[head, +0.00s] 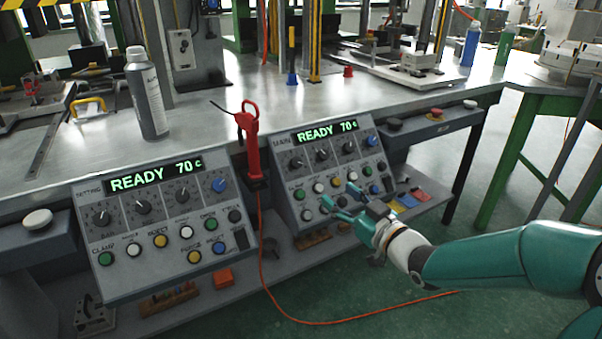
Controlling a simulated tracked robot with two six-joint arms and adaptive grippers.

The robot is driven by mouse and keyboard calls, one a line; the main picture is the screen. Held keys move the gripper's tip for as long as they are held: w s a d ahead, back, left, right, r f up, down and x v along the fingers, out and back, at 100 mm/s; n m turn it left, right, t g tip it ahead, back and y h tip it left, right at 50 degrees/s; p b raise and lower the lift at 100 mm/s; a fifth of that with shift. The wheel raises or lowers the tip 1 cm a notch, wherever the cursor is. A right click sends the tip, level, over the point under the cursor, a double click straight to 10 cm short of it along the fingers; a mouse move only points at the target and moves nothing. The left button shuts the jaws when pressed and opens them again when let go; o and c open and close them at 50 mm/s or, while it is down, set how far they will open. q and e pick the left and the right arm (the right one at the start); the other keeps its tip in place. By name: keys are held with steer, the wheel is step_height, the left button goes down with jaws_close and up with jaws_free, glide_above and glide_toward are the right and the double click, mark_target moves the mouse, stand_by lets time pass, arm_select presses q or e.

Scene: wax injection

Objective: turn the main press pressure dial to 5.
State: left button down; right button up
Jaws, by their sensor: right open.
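The main press panel (330,170) is the right one of two sloped control boxes under the bench edge, with a green "READY 70 c" display. A row of dials lies under the display: three dark dials, the left (297,163), middle (322,155) and right (347,147), and a blue one (371,141). Their labels and settings are too small to read, so I cannot tell which is pressure. My right gripper (340,198) is open and empty in front of the panel's lower button rows, below the dials, and hides some buttons. My left gripper is not in view.
The setting panel (160,220) stands to the left. A red handheld tool (252,140) hangs between the panels, its orange cable running to the floor. A grey bottle (147,95) stands on the bench. A shelf with small trays lies below the panels.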

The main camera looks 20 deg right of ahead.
mark_target(298, 164)
steer(key=w, duration=0.5)
steer(key=w+a, duration=0.1)
steer(key=w, duration=0.4)
steer(key=w+a, duration=0.1)
steer(key=w, duration=0.4)
steer(key=shift+w+a+b, duration=0.2)
steer(key=shift+a+b, duration=0.05)
steer(key=shift+b, duration=0.15)
steer(key=shift+c, duration=0.3)
jaws_close()
